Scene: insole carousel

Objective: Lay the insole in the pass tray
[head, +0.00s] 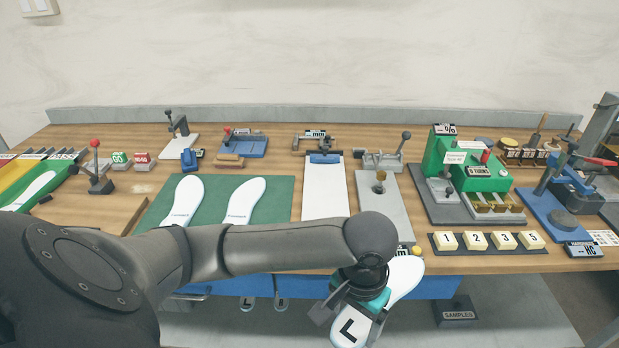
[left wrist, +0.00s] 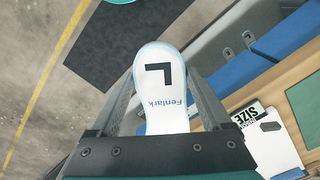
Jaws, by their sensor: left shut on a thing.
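My left gripper (head: 362,300) is shut on a white insole (head: 405,272) marked with a black L. It holds the insole by its middle, in front of the bench's near edge. In the left wrist view the insole (left wrist: 164,85) sticks out between the fingers, with the L and the word Fenlark facing the camera. A green and yellow tray (head: 62,172) stands at the far left of the bench, with a white insole in it. I cannot tell for sure that it is the pass tray; my arm hides part of that area. My right gripper is not in view.
Two white insoles (head: 183,200) lie on a green mat (head: 275,200). A clamp with a red knob (head: 96,165), a white board (head: 324,188), a grey fixture plate (head: 370,205), a green machine (head: 445,150) and numbered blocks (head: 475,241) take up much of the bench.

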